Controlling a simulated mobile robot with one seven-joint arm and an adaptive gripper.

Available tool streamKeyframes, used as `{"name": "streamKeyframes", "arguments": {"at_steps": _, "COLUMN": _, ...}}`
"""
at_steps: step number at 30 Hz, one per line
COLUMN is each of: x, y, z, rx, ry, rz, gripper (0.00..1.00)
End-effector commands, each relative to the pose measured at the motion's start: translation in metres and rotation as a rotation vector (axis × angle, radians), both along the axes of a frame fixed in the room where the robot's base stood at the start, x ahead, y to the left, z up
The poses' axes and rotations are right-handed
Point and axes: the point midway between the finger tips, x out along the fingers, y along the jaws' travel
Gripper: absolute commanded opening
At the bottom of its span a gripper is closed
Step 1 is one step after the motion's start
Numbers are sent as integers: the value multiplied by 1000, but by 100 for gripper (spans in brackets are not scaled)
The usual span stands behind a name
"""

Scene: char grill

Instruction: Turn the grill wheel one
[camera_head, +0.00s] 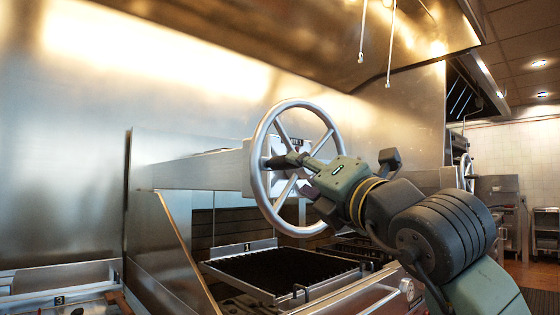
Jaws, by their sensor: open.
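The large metal grill wheel one (258,160) stands upright at the centre, with a round rim and several spokes. It is mounted at the end of a horizontal steel beam (205,170). A plate behind its hub carries a label partly hidden by my gripper. My gripper (282,170) is open, and its fingers lie in front of the wheel's hub and spokes, inside the rim in this view. I cannot tell whether the fingers touch a spoke. My gripper and wrist cover the lower right part of the wheel.
A dark grill grate (285,270) marked 1 lies below the wheel. A second wheel (467,171) stands farther back at the right. A tray marked 3 (55,302) is at the lower left. A metal hood (310,45) with hanging rods is overhead. Open floor shows at the far right.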

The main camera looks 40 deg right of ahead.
Motion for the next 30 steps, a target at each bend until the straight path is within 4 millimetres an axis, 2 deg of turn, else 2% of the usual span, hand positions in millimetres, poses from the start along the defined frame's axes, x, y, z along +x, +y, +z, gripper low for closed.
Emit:
{"name": "streamKeyframes", "arguments": {"at_steps": 1, "x": 10, "y": -1, "z": 7, "rx": 0, "ry": 0, "rz": 3, "gripper": 43}}
{"name": "streamKeyframes", "arguments": {"at_steps": 6, "x": 42, "y": -7, "z": 16, "rx": 1, "ry": 0, "rz": 5, "gripper": 43}}
{"name": "streamKeyframes", "arguments": {"at_steps": 13, "x": 71, "y": -14, "z": 23, "rx": 0, "ry": -1, "rz": 4, "gripper": 43}}
{"name": "streamKeyframes", "arguments": {"at_steps": 18, "x": 78, "y": -15, "z": 23, "rx": -1, "ry": -1, "rz": 4, "gripper": 43}}
{"name": "streamKeyframes", "arguments": {"at_steps": 25, "x": 79, "y": -15, "z": 23, "rx": -1, "ry": -1, "rz": 4, "gripper": 43}}
{"name": "streamKeyframes", "arguments": {"at_steps": 30, "x": 79, "y": -15, "z": 23, "rx": -1, "ry": -1, "rz": 4, "gripper": 33}}
